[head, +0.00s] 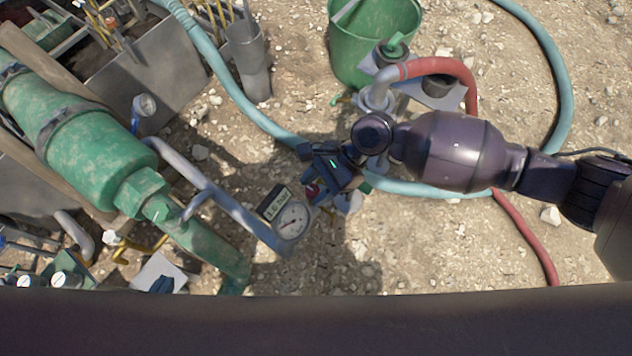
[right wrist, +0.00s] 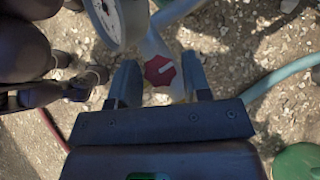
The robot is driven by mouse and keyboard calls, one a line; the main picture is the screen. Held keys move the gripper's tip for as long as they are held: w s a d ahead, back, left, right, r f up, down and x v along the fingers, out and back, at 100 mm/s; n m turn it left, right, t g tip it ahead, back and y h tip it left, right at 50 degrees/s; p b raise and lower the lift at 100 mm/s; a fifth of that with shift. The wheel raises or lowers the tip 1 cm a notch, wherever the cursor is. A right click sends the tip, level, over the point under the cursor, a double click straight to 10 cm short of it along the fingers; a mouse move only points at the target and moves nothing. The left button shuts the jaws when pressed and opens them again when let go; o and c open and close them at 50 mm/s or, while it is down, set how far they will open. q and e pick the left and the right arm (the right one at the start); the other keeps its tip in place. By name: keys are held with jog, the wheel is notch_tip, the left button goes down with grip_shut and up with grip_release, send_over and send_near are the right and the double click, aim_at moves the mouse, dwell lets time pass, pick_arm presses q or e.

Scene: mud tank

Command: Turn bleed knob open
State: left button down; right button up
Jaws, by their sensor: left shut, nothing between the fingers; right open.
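The bleed knob (right wrist: 160,71) is red and faceted with a white mark that lies nearly crosswise in the right wrist view. My right gripper (right wrist: 158,80) is open, with one finger on each side of the knob in that picture. I cannot tell whether either finger touches it. In the head view my right gripper (head: 327,178) points down near the pipe end and hides most of the knob, with a little red (head: 312,190) showing. A round white gauge (head: 291,221) with a small label plate (head: 274,203) sits just left of it. My left gripper is not in view.
A green tank (head: 95,155) and grey pipe (head: 235,210) stand left. A green bucket (head: 365,60) and red hose (head: 525,240) lie beyond and beside my right arm. A light blue hose (head: 225,85) crosses the stony ground. The gauge (right wrist: 108,18) is close to my right gripper.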

jog(key=shift+c, duration=0.4)
jog(key=c, duration=0.6)
pick_arm(q)
jog(key=shift+f, duration=0.1)
pick_arm(e)
jog(key=shift+o, duration=0.2)
jog(key=shift+n+g, duration=0.3)
jog(key=shift+n, duration=0.1)
jog(key=shift+a+r+n+g+h, duration=0.1)
jog(key=shift+n+g+h, duration=0.35)
jog(key=shift+n, duration=0.25)
jog(key=n+g+h, duration=0.1)
jog(key=n+h, duration=0.1)
jog(key=n, duration=0.1)
jog(key=shift+w+a+g+p, duration=0.1)
jog(key=shift+w+g+p, duration=0.05)
jog(key=shift+g+p, duration=0.25)
jog(key=n+g+h, duration=0.1)
jog(key=n+h, duration=0.2)
jog(key=n, duration=0.1)
jog(key=shift+a+n+p, duration=0.1)
jog(key=shift+n+p, duration=0.2)
pick_arm(q)
jog(key=shift+s+a+n, duration=0.2)
jog(key=shift+s+n, duration=0.1)
jog(key=shift+s, duration=0.05)
pick_arm(e)
jog(key=shift+n+g+h, duration=0.25)
jog(key=shift+n+h, duration=0.6)
jog(key=shift+n, duration=0.15)
